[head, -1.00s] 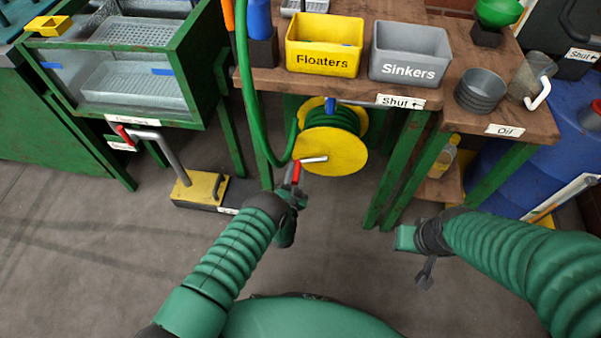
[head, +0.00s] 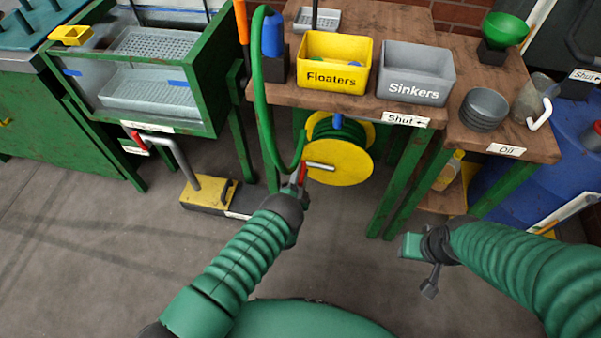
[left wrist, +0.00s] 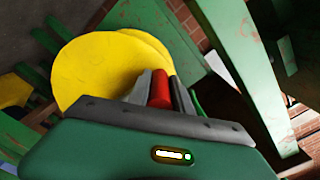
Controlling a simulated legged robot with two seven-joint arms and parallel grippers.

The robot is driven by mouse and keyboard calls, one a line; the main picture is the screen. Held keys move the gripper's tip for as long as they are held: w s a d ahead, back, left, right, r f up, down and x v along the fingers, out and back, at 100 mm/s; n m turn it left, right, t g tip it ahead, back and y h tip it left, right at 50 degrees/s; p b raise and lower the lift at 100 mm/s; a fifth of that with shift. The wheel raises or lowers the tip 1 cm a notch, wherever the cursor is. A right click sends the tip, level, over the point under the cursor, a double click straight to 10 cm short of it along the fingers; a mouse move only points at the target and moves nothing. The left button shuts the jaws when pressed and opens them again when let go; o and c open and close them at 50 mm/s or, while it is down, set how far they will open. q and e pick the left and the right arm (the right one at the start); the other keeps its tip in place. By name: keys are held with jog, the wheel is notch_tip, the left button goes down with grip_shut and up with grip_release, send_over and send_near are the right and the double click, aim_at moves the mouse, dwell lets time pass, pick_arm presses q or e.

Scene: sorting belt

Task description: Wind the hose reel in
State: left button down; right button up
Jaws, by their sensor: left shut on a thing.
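The hose reel (head: 345,172) has yellow discs and hangs under the front of the workbench, with green hose wound on it. The green hose (head: 262,105) runs from the reel up past the bench edge in a loop. A grey crank arm (head: 320,166) crosses the reel's front disc. My left gripper (head: 301,176) is at the disc's left edge, shut on a red handle (left wrist: 160,88) at the crank arm's end. In the left wrist view the handle stands between the fingers, before the yellow disc (left wrist: 100,68). My right gripper (head: 431,283) hangs apart at the right; its jaws are unclear.
The bench carries a yellow Floaters bin (head: 335,82) and a grey Sinkers bin (head: 416,92). Green bench legs (head: 403,180) stand right of the reel. A yellow-and-black pedal unit (head: 210,190) sits on the floor at left. The floor before the reel is clear.

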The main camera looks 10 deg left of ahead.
pick_arm(q)
jog(key=shift+d, duration=0.1)
jog(key=c, duration=1.2)
grip_release()
jog(key=shift+o, duration=0.2)
jog(key=s+p, duration=0.4)
jog(key=s, duration=1.2)
jog(key=shift+s+p, duration=0.3)
jog(key=shift+s, duration=0.1)
